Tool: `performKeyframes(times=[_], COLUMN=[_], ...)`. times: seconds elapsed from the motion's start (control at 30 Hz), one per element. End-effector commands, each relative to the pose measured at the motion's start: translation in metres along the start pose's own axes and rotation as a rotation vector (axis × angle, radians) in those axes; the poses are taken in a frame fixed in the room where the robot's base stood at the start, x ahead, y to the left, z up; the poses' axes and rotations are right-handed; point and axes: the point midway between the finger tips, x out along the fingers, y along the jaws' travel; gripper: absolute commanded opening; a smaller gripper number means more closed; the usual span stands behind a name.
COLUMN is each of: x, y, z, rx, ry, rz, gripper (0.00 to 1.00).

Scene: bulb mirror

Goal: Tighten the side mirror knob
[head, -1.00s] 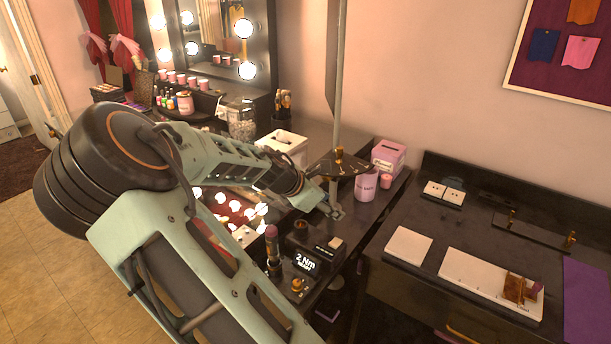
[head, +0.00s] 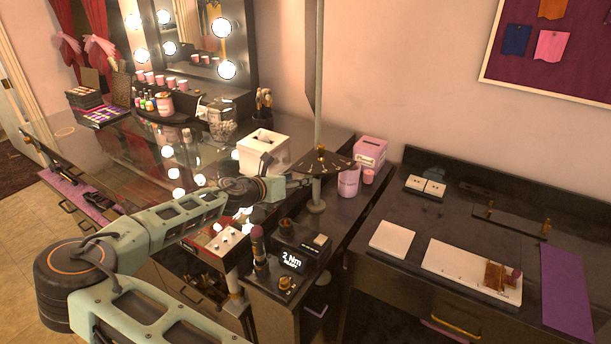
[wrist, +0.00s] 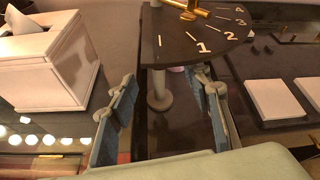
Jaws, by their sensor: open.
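The brass side mirror knob (head: 321,150) sits on a dark plate (head: 330,168) on the slim grey pole of the tall side mirror (head: 316,60), which shows nearly edge-on. The wrist view shows the brass knob (wrist: 188,10) at its top edge, partly cut off. The dark plate (wrist: 180,45) there carries numbers 1 to 4 and tick marks. My gripper (head: 302,181) is just left of the pole. Its blue-padded fingers (wrist: 165,108) are open and empty, with the pole's base (wrist: 159,97) showing between them, below the plate. The fingers do not touch the knob.
A white tissue box (head: 263,150) stands left of the pole. A pink cup (head: 348,182) and pink box (head: 370,150) stand to its right. A black device reading 2 Nm (head: 291,258) and a lipstick (head: 258,248) are in front. White pads (head: 394,240) lie on the right desk.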

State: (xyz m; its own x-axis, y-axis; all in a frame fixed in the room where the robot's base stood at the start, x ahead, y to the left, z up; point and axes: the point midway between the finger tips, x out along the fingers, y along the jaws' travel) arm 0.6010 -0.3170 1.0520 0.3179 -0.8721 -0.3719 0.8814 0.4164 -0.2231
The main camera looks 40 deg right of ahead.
Motion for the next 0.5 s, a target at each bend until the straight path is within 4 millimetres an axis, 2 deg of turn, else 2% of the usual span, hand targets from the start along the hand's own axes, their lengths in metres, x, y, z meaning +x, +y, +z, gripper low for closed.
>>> performKeyframes(times=[0.03, 0.2, 0.4, 0.5], x=[0.011, 0.038, 0.057, 0.061], y=[-0.002, -0.002, -0.001, 0.000], z=[0.001, 0.001, 0.000, -0.001], rx=[0.000, 0.000, 0.001, 0.000], ry=[0.002, 0.001, 0.002, 0.002], rz=[-0.004, -0.002, -0.002, 0.000], gripper=[0.45, 0.45, 0.45, 0.45])
